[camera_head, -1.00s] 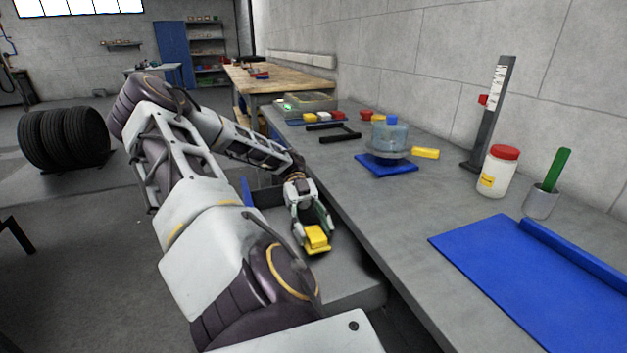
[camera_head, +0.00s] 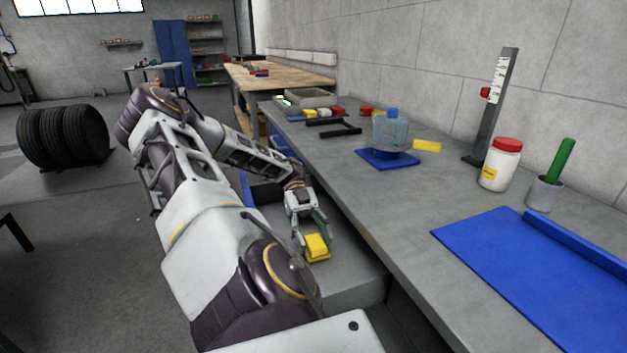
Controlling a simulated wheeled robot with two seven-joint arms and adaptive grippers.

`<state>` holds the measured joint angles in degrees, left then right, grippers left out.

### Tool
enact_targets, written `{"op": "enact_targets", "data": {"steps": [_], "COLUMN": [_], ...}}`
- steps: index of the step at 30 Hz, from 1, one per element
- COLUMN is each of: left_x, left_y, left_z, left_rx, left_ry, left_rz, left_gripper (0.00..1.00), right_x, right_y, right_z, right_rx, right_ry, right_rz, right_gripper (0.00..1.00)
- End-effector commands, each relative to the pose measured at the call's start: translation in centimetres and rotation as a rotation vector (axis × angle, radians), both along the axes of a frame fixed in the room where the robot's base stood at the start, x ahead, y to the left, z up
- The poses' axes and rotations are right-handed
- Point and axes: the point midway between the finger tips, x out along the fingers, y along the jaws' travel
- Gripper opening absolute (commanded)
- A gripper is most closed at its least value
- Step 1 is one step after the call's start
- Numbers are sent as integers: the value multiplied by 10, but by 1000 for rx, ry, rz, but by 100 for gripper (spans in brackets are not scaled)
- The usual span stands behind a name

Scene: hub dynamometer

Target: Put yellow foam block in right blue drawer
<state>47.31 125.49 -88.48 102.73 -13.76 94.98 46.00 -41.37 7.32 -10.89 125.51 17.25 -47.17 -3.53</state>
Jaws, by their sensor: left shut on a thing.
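My left gripper (camera_head: 312,236) is shut on a yellow foam block (camera_head: 317,245), low beside the bench's front edge. It points down, with the block at its fingertips. Below and around it is an open drawer, with a strip of blue wall (camera_head: 246,189) showing left of my wrist and a grey surface (camera_head: 345,276) below the block. Whether the block touches that surface I cannot tell. My arm hides much of the drawer. My right gripper is out of view.
The grey bench (camera_head: 400,220) holds a blue mat (camera_head: 535,265), a white jar with a red lid (camera_head: 500,165), a cup with a green handle (camera_head: 545,192), a height gauge (camera_head: 495,105), a clear vessel on a blue base (camera_head: 388,158) and another yellow block (camera_head: 427,146).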

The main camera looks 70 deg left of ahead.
Motion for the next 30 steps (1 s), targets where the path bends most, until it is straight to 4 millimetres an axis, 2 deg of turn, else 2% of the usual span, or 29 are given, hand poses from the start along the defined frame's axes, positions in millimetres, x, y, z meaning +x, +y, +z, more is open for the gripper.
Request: {"op": "enact_targets", "data": {"steps": [1,6,21,22,26,30], "left_x": [0,0,0,0,0,0], "left_y": [0,0,0,0,0,0], "left_z": [-7,-17,-20,-20,-19,-19], "left_rx": [-1,0,0,0,0,0], "left_ry": [-1,0,1,0,0,0], "left_rz": [-1,-1,-1,-1,-1,-1], "left_gripper": [29,29,29,57,73,74], "right_x": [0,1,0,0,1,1], "right_y": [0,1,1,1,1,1], "right_z": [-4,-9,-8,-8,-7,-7], "right_rx": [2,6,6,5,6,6], "right_ry": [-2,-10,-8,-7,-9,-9], "right_rz": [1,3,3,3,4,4], "right_gripper": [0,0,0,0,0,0]}}
